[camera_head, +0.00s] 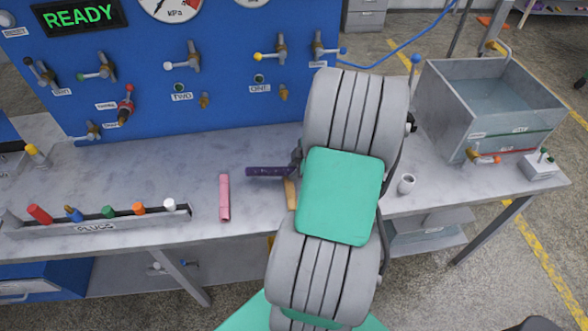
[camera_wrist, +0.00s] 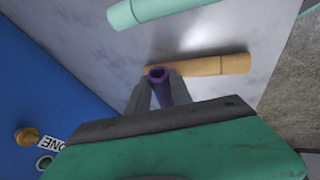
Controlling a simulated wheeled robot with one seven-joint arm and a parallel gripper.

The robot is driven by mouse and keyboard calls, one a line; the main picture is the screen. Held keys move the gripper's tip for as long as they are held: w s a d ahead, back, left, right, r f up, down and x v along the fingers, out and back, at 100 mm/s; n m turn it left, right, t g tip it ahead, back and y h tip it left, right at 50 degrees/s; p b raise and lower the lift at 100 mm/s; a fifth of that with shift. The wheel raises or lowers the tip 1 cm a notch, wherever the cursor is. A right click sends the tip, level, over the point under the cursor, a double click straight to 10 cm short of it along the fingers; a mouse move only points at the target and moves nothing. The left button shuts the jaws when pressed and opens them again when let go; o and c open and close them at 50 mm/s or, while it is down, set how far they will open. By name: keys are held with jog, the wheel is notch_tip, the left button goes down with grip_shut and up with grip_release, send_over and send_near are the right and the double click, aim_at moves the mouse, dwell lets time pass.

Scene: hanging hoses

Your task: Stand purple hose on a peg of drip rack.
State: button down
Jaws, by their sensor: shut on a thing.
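The purple hose (camera_head: 268,172) is a short dark tube held over the workbench, sticking out to the left of my arm in the head view. My gripper (camera_head: 296,160) is mostly hidden behind my arm there. In the wrist view the open end of the purple hose (camera_wrist: 158,76) faces the camera between the two grey fingers of my gripper (camera_wrist: 160,88), which are shut on it. Whether the hose touches the bench is hard to tell. I cannot make out the drip rack in either view.
A tan hose (camera_wrist: 210,65) and a mint hose (camera_wrist: 165,9) lie on the bench near the gripper. A pink hose (camera_head: 224,198) lies left of it. A plug rack (camera_head: 95,228), a blue valve panel (camera_head: 225,110), a white cup (camera_head: 407,184) and a water tank (camera_head: 483,120) stand around.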

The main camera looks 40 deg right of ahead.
jog(key=shift+f+b, duration=0.5)
jog(key=shift+s, duration=0.1)
